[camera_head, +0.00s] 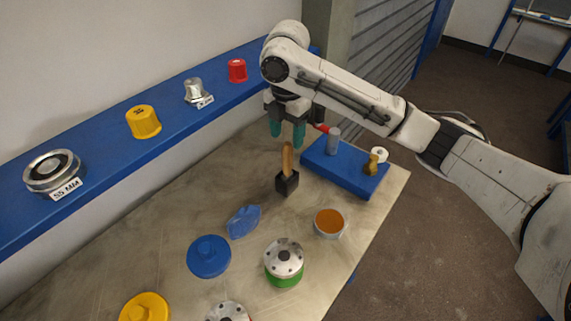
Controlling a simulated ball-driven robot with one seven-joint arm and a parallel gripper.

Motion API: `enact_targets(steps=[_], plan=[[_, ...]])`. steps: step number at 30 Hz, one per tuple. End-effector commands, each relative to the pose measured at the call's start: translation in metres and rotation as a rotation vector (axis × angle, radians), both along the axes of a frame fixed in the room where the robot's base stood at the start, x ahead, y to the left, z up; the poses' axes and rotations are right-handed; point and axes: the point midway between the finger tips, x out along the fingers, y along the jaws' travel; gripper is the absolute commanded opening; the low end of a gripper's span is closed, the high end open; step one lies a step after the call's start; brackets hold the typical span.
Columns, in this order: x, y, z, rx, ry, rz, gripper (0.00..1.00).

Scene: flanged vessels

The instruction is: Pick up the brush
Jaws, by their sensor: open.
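The brush (287,160) stands upright on the table, its wooden handle pointing up. Its lower end meets a dark square block (287,184); I cannot tell whether this is a holder or the brush head. My gripper (287,131) points down above the handle, with its two green fingertips apart and nothing between them. The handle's top lies just below the fingertips in the picture. I cannot tell the exact gap in depth.
A blue block (342,174) with small metal fittings stands right of the brush. An orange-filled cup (329,222), a blue cloth (243,221), a blue flanged lid (208,256) and a green-and-silver flanged vessel (284,262) stand nearer. A blue shelf (100,157) with knobs runs behind.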

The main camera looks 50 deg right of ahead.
Motion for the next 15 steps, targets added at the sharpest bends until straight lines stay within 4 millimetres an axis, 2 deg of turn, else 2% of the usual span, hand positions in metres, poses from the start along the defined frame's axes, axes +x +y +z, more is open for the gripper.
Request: enact_targets(steps=[8,15], plan=[[-0.002,0.0,-0.02,0.0,0.002,-0.002,0.59],[-0.005,0.004,-0.053,-0.001,0.002,-0.002,0.59]])
